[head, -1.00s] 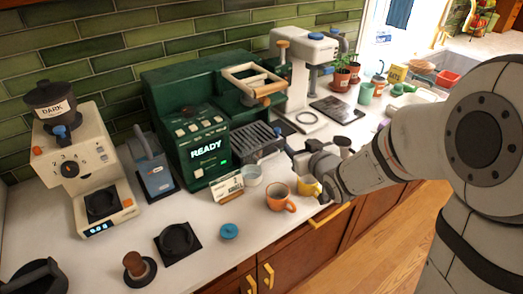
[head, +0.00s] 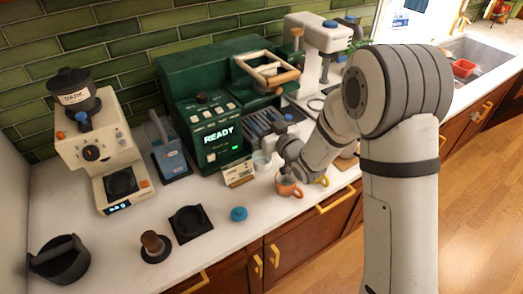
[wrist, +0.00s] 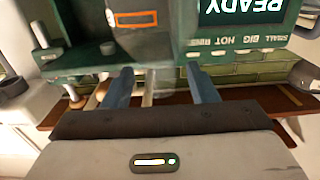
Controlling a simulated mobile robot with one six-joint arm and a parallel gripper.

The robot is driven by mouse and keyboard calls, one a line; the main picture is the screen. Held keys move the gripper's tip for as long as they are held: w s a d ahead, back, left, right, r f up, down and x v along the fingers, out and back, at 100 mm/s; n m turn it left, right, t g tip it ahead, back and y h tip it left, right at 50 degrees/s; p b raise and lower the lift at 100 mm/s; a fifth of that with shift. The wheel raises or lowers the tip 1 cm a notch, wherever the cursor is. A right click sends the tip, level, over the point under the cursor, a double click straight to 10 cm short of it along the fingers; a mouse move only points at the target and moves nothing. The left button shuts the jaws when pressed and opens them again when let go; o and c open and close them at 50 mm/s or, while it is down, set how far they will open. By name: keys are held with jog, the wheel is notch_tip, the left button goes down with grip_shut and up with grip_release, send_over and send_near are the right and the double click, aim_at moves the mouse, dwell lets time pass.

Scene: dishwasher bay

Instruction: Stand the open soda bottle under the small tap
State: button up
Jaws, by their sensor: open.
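I cannot make out a soda bottle in either view. No small tap can be told for sure; the white stand machine (head: 318,38) with blue parts at the back right is partly hidden by my arm. My gripper (wrist: 161,88) is open in the wrist view, its two blue-grey fingers apart, with nothing clearly held between them. In the head view my gripper is at the front of the green coffee machine (head: 207,78), right of its READY display, and partly hidden by my wrist.
An orange mug (head: 288,187) stands near the counter's front edge, below my wrist. A small sign (head: 238,171), a blue disc (head: 239,214), a black square mat (head: 190,223) and a cream grinder (head: 104,150) stand to the left.

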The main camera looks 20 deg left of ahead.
jog(key=shift+w+a, duration=0.35)
jog(key=shift+a, duration=0.05)
jog(key=shift+c, duration=0.5)
grip_shut()
